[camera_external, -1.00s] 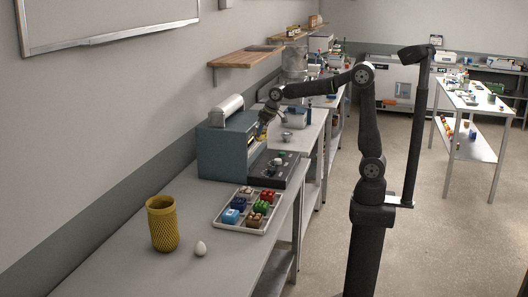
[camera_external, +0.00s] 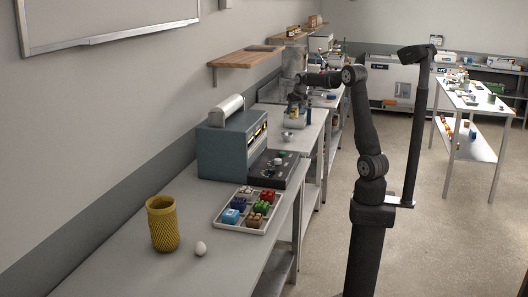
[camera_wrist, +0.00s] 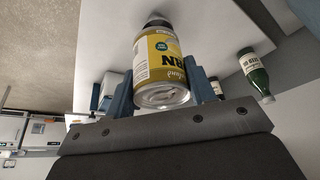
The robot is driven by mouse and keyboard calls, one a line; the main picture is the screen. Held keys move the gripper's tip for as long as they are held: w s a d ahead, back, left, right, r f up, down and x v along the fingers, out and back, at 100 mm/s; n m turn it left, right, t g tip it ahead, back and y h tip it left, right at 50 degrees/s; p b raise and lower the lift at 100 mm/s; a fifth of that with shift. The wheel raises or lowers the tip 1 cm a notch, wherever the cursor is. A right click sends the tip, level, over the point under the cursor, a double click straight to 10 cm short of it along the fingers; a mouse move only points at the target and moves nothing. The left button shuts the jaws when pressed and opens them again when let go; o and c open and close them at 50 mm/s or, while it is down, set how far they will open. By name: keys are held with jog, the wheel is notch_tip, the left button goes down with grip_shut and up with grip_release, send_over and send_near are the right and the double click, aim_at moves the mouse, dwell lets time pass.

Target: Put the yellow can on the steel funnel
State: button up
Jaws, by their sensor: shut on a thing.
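The yellow can (camera_wrist: 160,62), with a white band and dark lettering, is between the blue fingers of my gripper (camera_wrist: 163,92) in the wrist view, its silver end toward the camera. My gripper (camera_external: 297,106) shows small in the external view, above the farther bench; the can is too small to make out clearly there. A silvery, bowl-like shape just under my gripper looks like the steel funnel (camera_external: 294,121). In the wrist view a dark grey round shape (camera_wrist: 155,20) shows beyond the can's far end; I cannot tell whether the can touches it.
A blue-grey machine (camera_external: 225,150) stands on the near bench, with a tray of coloured blocks (camera_external: 228,226), a yellow woven vase (camera_external: 162,225) and an egg (camera_external: 200,248). A green bottle (camera_wrist: 254,76) with a white label is right of the can in the wrist view.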

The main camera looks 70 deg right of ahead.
jog(key=s+d+m, duration=0.1)
jog(key=s+d, duration=0.4)
jog(key=d, duration=0.4)
send_over(287, 134)
jog(key=f, duration=0.7)
jog(key=shift+w+d+f, duration=0.15)
jog(key=shift+d+f, duration=0.15)
jog(key=shift+d, duration=0.05)
jog(key=shift+f, duration=2)
jog(key=shift+f, duration=0.2)
jog(key=o, duration=1.1)
jog(key=shift+c, duration=0.2)
jog(key=shift+r, duration=0.1)
